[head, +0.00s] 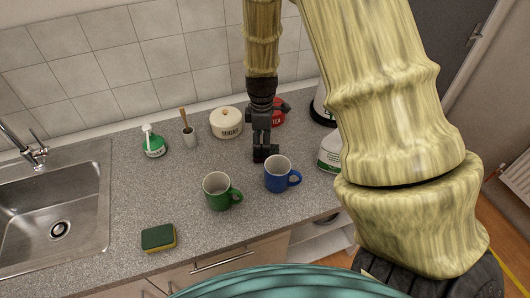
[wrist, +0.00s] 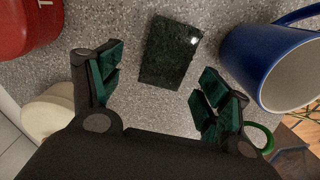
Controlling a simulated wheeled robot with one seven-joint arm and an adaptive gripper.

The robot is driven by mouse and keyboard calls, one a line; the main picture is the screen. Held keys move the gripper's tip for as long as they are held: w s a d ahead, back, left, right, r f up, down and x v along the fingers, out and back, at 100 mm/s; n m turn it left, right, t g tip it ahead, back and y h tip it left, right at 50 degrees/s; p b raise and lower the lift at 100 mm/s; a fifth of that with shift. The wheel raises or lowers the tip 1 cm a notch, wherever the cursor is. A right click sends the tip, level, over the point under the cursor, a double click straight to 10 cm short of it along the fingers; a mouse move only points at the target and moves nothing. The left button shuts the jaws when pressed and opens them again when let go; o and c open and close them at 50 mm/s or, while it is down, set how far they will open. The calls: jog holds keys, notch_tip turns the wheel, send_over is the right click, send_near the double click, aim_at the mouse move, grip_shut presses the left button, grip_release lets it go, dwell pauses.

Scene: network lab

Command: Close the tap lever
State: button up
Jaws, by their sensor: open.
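The tap (head: 34,153) stands at the back of the sink at the far left of the head view. Its spout runs up out of the left edge, and a thin lever (head: 36,136) sticks up from its body, tilted to the left. Whether water runs is not clear. My gripper (head: 264,153) hangs over the counter behind the blue mug, well right of the tap. In the wrist view my gripper (wrist: 158,78) is open, with its fingers wide apart and nothing held. The tap is out of the wrist view.
The sink (head: 55,215) is left. A green soap bottle (head: 154,146), a brush cup (head: 189,136) and a sugar pot (head: 226,123) stand between tap and gripper. Green (head: 217,190) and blue (head: 278,175) mugs and a sponge (head: 158,238) are nearer. A dark slab (wrist: 170,50) lies below the gripper.

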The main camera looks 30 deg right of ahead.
jog(key=shift+w+d+f, duration=0.1)
jog(key=shift+w+f, duration=0.1)
jog(key=shift+f, duration=0.05)
jog(key=shift+s+d+f+p, duration=0.1)
jog(key=shift+s+f+p, duration=0.15)
jog(key=shift+p, duration=0.2)
jog(key=shift+s+d+f+p, duration=0.1)
jog(key=shift+s+f+p, duration=0.25)
jog(key=shift+s, duration=0.2)
jog(key=shift+s+d+f+p, duration=0.1)
jog(key=shift+s+f+p, duration=0.2)
jog(key=shift+s, duration=0.2)
jog(key=shift+w+f, duration=0.4)
jog(key=shift+f, duration=0.25)
jog(key=shift+w+f, duration=0.35)
jog(key=shift+f, duration=0.25)
jog(key=shift+s+r, duration=0.2)
jog(key=shift+s, duration=0.25)
jog(key=shift+w+f, duration=0.15)
jog(key=shift+w, duration=0.1)
jog(key=c, duration=0.8)
jog(key=shift+o, duration=0.2)
jog(key=shift+s, duration=0.1)
jog(key=shift+c, duration=0.2)
jog(key=shift+r, duration=0.2)
